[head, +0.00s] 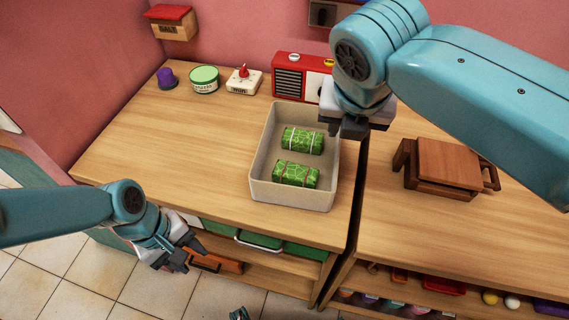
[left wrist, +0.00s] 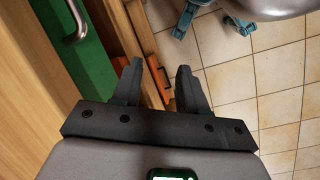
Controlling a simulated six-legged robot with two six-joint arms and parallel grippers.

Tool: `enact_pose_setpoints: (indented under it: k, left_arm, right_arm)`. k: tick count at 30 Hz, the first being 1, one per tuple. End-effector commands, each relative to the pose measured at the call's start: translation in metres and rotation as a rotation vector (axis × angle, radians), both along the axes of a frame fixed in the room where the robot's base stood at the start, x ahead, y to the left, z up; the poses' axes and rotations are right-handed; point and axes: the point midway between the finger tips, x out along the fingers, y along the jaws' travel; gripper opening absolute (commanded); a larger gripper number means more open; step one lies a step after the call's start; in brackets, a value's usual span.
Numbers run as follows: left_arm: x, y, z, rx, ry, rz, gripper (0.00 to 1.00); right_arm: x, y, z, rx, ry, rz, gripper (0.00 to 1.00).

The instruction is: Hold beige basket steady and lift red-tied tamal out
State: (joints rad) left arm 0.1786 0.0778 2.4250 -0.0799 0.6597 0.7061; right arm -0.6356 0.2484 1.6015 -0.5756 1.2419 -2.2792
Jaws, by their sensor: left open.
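The beige basket (head: 257,160) stands on the wooden table near its right edge, with two green leaf-wrapped tamales inside. The nearer one, the red-tied tamal (head: 296,175), lies across the basket's near half. The other tamal (head: 303,141), with pale ties, lies behind it. My left gripper (head: 192,256) is open and empty, low in front of the table's front edge and apart from the basket. Its two fingers also show in the left wrist view (left wrist: 160,72). My right gripper (head: 353,128) hangs at the basket's far right rim; I cannot tell whether it touches, and its jaws are unclear.
A red radio (head: 289,82), a timer-like white box (head: 244,82), a green-lidded tub (head: 204,80) and a purple item (head: 167,78) stand behind the basket. A wooden stool-like stand (head: 445,165) is on the right table. The table left of the basket is clear.

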Motion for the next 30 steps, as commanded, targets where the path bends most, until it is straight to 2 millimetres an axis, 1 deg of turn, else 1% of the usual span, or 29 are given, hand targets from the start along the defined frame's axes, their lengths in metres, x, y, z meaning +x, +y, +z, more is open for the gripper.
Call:
enact_pose_setpoints:
  k: [1, 2, 3, 5, 7, 8, 11, 16, 18, 21, 23, 27, 30]
  left_arm:
    - [0.012, -0.009, 0.019, -0.001, -0.058, -0.066, 0.43]
    - [0.018, -0.013, 0.030, -0.002, -0.086, -0.102, 0.43]
    - [0.024, -0.020, 0.045, -0.005, -0.126, -0.149, 0.43]
    - [0.032, -0.031, 0.068, -0.012, -0.185, -0.225, 0.43]
    - [0.038, -0.045, 0.097, -0.021, -0.258, -0.317, 0.43]
    - [0.043, -0.052, 0.101, -0.005, -0.273, -0.369, 0.43]
    - [0.058, -0.079, 0.120, 0.058, -0.351, -0.530, 0.43]
    - [0.077, -0.135, 0.163, 0.167, -0.519, -0.792, 0.43]
    - [0.086, -0.157, 0.165, 0.250, -0.560, -0.863, 0.43]
    - [0.097, -0.185, 0.172, 0.340, -0.630, -0.924, 0.43]
    - [0.101, -0.197, 0.176, 0.375, -0.664, -0.948, 0.43]
    - [0.107, -0.197, 0.174, 0.418, -0.673, -0.918, 0.43]
    - [0.108, -0.196, 0.174, 0.423, -0.675, -0.913, 0.43]
  right_arm:
    - [0.001, 0.000, 0.000, 0.000, 0.000, 0.000, 0.34]
    - [0.001, 0.000, 0.000, 0.000, 0.000, 0.000, 0.34]
    - [0.001, 0.000, 0.000, 0.000, 0.000, 0.000, 0.34]
    - [0.002, 0.000, 0.000, 0.000, 0.000, 0.000, 0.34]
    - [0.002, 0.000, 0.000, 0.000, 0.000, -0.001, 0.34]
    - [0.002, 0.000, 0.000, 0.000, 0.000, -0.001, 0.34]
    - [0.002, 0.000, 0.000, 0.000, 0.000, -0.001, 0.34]
    - [0.002, 0.000, 0.000, 0.000, 0.000, -0.001, 0.34]
    - [0.002, 0.000, 0.000, 0.000, 0.000, -0.001, 0.34]
    - [0.002, 0.000, 0.000, 0.000, 0.000, -0.001, 0.34]
    - [0.002, 0.000, 0.000, 0.000, 0.000, -0.001, 0.34]
    - [0.002, -0.001, -0.002, 0.000, 0.001, -0.001, 0.34]
    - [0.006, -0.001, -0.010, -0.001, 0.001, -0.002, 0.34]
